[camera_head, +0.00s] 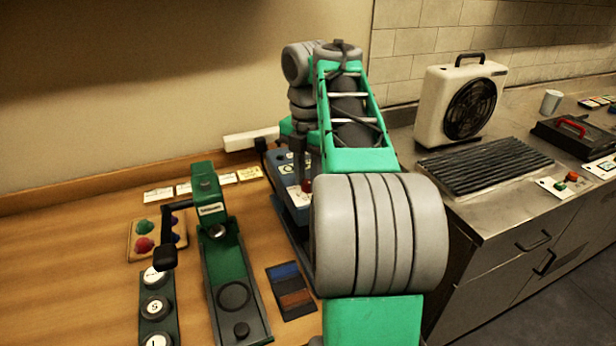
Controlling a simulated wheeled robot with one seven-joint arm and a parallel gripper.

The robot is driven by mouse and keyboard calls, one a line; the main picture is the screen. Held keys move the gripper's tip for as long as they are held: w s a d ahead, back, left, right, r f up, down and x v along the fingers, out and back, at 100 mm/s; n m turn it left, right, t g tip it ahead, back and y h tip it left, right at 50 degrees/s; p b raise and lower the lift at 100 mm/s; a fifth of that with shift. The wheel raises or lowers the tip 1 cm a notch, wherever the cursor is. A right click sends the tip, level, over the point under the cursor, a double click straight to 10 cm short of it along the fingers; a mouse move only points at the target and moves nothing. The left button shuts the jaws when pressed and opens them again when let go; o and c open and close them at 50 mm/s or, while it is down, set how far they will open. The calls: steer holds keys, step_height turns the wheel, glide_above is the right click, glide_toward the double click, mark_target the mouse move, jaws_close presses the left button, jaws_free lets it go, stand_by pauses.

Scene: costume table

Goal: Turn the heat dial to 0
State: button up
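A blue machine (274,160) with white labelled panels stands on the wooden table, largely hidden behind my arm. A small red part (307,186) shows on its front panel. I cannot make out the heat dial or its setting; it may be on the hidden part of this machine. My gripper (299,172) points down over the machine, close to its top and panel. Its fingertips are small, dark and partly covered by my arm, so I cannot tell whether they are open or touching anything.
A green press (232,270) with a black-ended lever stands left of the machine, beside a strip of round lettered stamps (155,307). A dark tray with blue and brown pads (290,290) lies between. A white fan (462,100) stands on the metal counter at right.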

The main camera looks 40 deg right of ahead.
jaws_close()
steer(key=shift+m, duration=0.4)
steer(key=m, duration=0.9)
steer(key=shift+f, duration=0.1)
steer(key=m, duration=1)
stand_by(0.4)
